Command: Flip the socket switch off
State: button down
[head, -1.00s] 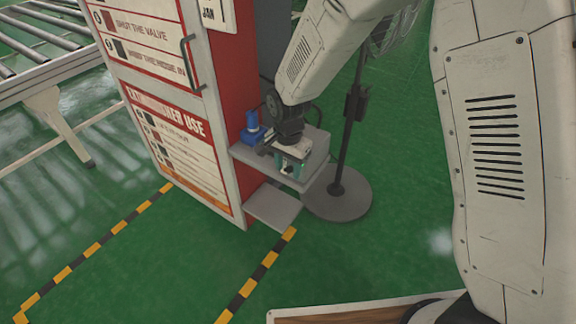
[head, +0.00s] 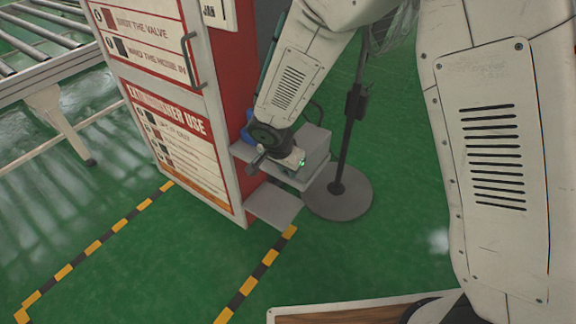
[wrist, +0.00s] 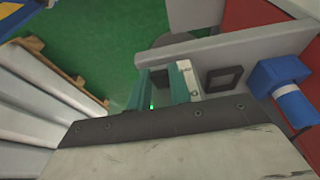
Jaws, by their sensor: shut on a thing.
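My gripper (wrist: 160,92) has teal fingers a little apart in the wrist view. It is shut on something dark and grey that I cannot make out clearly. A narrow white part (wrist: 190,78) with a small reddish mark, possibly the socket switch, is right beside the right finger. A black square frame (wrist: 222,79) sits on the grey surface to its right. In the head view my gripper (head: 293,160) is at the grey box (head: 316,148) on the low shelf, mostly hidden by my wrist. Whether the switch is on or off cannot be told.
A blue device (wrist: 285,85) is close on the right in the wrist view. A red and white cabinet (head: 185,130) stands left of the shelf (head: 275,205). A round stand base (head: 340,200) is on the right. Green floor in front is clear.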

jog(key=shift+s+a+f+t+h, duration=0.1)
jog(key=shift+f+t+h, duration=0.4)
jog(key=shift+t+h, duration=0.45)
jog(key=shift+s+a+f+t+h, duration=0.1)
jog(key=shift+f+t+h, duration=0.5)
jog(key=shift+t, duration=0.5)
jog(key=shift+s+f+t+h, duration=0.1)
jog(key=shift+f+t+h, duration=0.3)
jog(key=shift+t+h, duration=0.55)
jog(key=c, duration=1.3)
grip_release()
jog(key=v, duration=0.7)
jog(key=shift+s+a+r, duration=0.1)
jog(key=shift+s+a, duration=0.05)
jog(key=shift+s, duration=0.15)
